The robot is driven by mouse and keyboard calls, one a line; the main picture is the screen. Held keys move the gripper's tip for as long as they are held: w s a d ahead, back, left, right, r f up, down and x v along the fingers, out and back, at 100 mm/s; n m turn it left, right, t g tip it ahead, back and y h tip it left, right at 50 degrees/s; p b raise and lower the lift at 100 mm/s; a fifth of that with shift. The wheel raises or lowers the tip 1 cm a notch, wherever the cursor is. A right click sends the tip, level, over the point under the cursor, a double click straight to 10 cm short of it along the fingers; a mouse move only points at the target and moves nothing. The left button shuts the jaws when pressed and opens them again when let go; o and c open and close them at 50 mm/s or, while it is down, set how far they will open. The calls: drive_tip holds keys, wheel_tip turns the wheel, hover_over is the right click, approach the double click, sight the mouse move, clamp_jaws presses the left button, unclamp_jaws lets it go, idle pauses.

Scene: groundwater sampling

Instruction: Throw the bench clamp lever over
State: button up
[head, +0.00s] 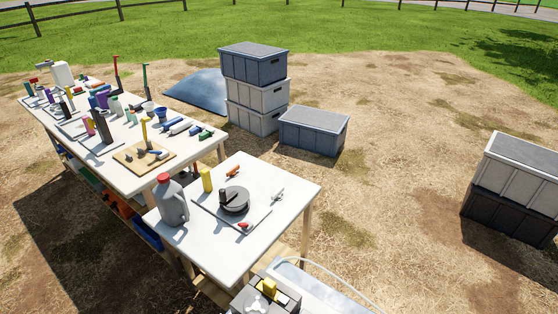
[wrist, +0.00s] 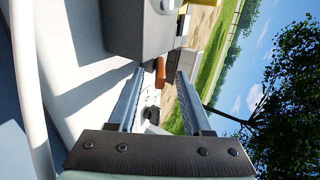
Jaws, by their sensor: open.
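On the long white bench in the head view, a wooden board (head: 128,160) carries an upright yellow handle (head: 144,130) and a small blue and dark fitting (head: 154,151). This may be the bench clamp with its lever, but it is too small to be sure. My gripper (wrist: 158,74) is open in the wrist view, its two fingers apart with nothing held. A grey box (wrist: 138,28) lies just beyond the finger on the left. An orange item (wrist: 160,72) shows farther off between the fingers. My gripper is not visible in the head view.
A smaller white table (head: 285,190) holds a grey jug (head: 173,207), a yellow bottle (head: 206,179) and a round dark device (head: 235,199). Crates (head: 253,92) stand behind; open ground lies right.

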clamp_jaws()
drive_tip(key=r+p, duration=0.1)
drive_tip(key=p, duration=0.1)
drive_tip(key=shift+w+d+r+p, duration=0.15)
drive_tip(key=shift+w+d+p, duration=0.05)
drive_tip(key=shift+p, duration=0.1)
drive_tip(key=w+d+r+g+y+p, duration=0.1)
drive_tip(key=r+p, duration=0.1)
drive_tip(key=p, duration=0.4)
drive_tip(key=shift+w+g, duration=0.3)
drive_tip(key=shift+w+d+f+p, duration=0.15)
drive_tip(key=shift+w+p, duration=0.1)
drive_tip(key=shift+p, duration=0.05)
